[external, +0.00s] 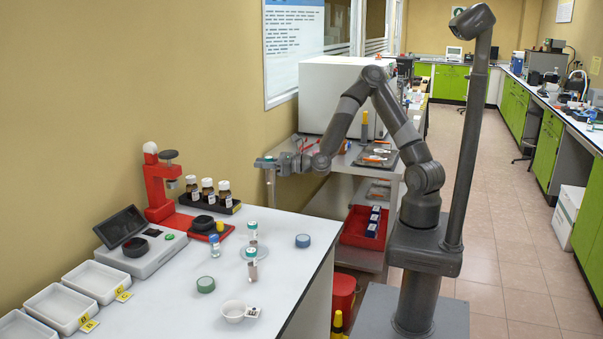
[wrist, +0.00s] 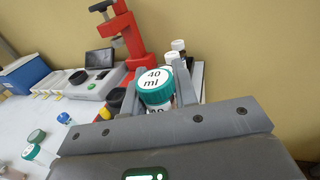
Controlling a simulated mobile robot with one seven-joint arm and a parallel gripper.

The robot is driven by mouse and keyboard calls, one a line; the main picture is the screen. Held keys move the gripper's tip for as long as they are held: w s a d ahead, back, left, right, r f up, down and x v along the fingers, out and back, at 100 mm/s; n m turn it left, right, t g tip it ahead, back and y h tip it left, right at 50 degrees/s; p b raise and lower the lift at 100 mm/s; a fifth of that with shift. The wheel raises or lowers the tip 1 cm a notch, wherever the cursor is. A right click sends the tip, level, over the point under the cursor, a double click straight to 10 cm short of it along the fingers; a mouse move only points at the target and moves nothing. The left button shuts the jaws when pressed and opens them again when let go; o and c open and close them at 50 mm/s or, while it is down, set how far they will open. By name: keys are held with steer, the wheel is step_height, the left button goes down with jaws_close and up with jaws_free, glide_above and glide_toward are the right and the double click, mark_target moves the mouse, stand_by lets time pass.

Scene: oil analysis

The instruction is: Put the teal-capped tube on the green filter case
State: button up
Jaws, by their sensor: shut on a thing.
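My gripper (external: 268,164) is shut on a teal-capped tube (external: 270,178), held upright above the far edge of the white table. In the wrist view the tube's cap (wrist: 155,84), marked "40 ml", sits between the two fingers of my gripper (wrist: 157,94); most of its body is hidden. The round green filter case (external: 206,285) lies flat on the table, well away from my gripper, with nothing on it. It also shows at the left in the wrist view (wrist: 37,136).
Other teal-capped tubes (external: 252,264) stand near a clear dish. A blue round case (external: 303,240) lies to the right. A white bowl (external: 232,312) is near the front. A red device (external: 158,188), brown bottles (external: 208,191) and a scale (external: 140,255) stand along the wall.

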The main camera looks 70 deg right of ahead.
steer(key=shift+d+r, duration=0.15)
steer(key=shift+d, duration=0.15)
steer(key=w+a+m+h, duration=0.2)
steer(key=w+a+h, duration=0.1)
steer(key=w+a, duration=0.45)
steer(key=m+h, duration=0.4)
steer(key=h, duration=0.2)
glide_above(200, 279)
steer(key=shift+f, duration=4.15)
steer(key=shift+f, duration=0.15)
